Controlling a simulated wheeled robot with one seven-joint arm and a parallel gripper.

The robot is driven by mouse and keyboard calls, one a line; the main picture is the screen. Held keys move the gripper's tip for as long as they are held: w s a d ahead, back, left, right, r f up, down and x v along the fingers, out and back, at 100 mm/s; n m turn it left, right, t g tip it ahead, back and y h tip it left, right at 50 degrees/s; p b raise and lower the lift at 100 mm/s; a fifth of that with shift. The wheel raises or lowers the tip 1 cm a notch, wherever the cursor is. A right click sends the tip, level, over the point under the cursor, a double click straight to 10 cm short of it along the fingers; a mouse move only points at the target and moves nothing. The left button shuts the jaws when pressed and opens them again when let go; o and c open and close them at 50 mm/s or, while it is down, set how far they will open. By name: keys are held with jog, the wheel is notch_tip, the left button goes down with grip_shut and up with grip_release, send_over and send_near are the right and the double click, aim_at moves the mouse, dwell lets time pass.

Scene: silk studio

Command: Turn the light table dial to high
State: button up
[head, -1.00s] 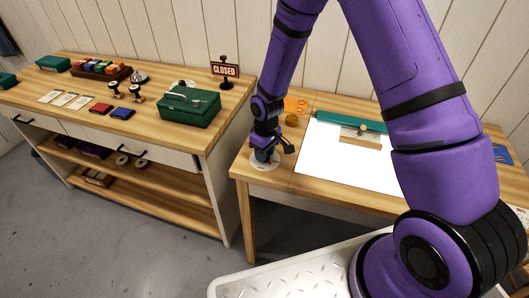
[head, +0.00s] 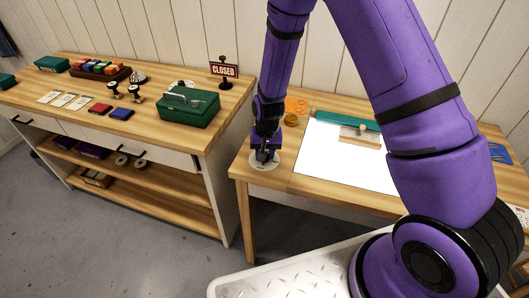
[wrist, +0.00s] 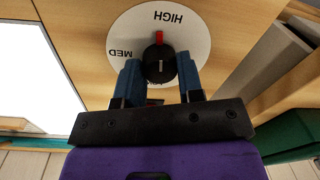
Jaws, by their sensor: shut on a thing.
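The light table dial is a round white plate (wrist: 196,42) with a black knob (wrist: 158,62) at its middle. In the wrist view its HIGH and MED labels appear upside down, HIGH at the top and MED at the left. A red pointer (wrist: 159,37) on the knob points up toward HIGH, slightly left of the word's middle. My gripper (wrist: 159,72) has its two blue fingers on either side of the knob, shut on it. In the head view my gripper (head: 265,158) is over the plate (head: 260,165), at the table's front left; the knob is hidden there.
The bright white light panel (head: 335,165) is right of the dial, with a wooden tool (head: 358,137) at its back. An amber jar (head: 291,120) stands behind the dial. A separate bench (head: 180,135) at left holds a green box (head: 188,108) and a CLOSED sign (head: 224,70).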

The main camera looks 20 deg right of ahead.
jog(key=shift+m, duration=0.5)
jog(key=o, duration=0.9)
jog(key=r, duration=1)
jog(key=shift+s+d+r, duration=0.1)
jog(key=shift+d+r, duration=0.2)
jog(key=shift+r, duration=0.05)
